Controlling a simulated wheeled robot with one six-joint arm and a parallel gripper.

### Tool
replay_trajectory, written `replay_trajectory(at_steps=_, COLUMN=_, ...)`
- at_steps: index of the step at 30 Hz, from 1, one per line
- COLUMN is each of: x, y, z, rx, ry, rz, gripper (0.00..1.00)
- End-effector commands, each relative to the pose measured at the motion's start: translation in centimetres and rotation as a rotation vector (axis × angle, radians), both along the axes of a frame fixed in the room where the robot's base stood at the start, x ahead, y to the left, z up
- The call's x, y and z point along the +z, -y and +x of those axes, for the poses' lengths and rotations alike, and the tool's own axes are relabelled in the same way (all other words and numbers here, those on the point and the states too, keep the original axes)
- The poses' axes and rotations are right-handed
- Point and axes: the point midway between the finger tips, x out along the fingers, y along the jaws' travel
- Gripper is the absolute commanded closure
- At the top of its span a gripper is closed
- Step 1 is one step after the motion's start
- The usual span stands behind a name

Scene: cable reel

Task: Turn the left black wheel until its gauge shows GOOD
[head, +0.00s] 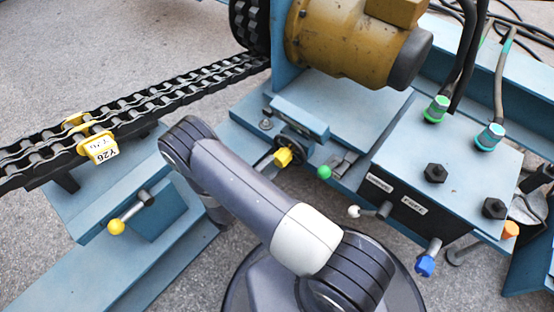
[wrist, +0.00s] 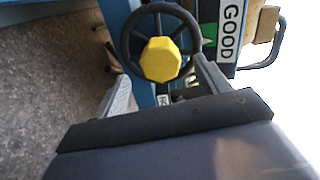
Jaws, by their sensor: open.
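A black spoked wheel (wrist: 127,35) with a yellow octagonal hub (wrist: 161,59) shows in the wrist view. In the head view a small black wheel (head: 297,146) with a yellow hub (head: 283,157) sits on the blue frame; my gripper is hidden behind my arm there.
A roller chain (head: 130,110) with a yellow tag (head: 98,147) runs at left. A yellow-ended lever (head: 117,227) is below it. A yellow-brown motor (head: 345,45) stands behind the wheel. A blue box (head: 450,155) with levers, bolts and hoses is at right.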

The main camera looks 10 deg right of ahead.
Motion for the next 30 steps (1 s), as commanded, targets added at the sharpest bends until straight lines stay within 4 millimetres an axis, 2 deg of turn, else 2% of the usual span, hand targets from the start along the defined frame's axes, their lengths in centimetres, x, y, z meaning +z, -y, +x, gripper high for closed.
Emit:
replay_trajectory(at_steps=3, x=0.2, y=-1.8, z=-1.2, rx=0.005, ry=0.000, rz=0.000, gripper=0.29)
replay_trajectory(at_steps=10, x=0.0, y=-3.5, z=-2.5, rx=0.001, ry=0.001, rz=0.001, gripper=0.29)
replay_trajectory(at_steps=30, x=0.0, y=-3.8, z=-2.7, rx=0.000, ry=0.001, rz=0.001, gripper=0.29)
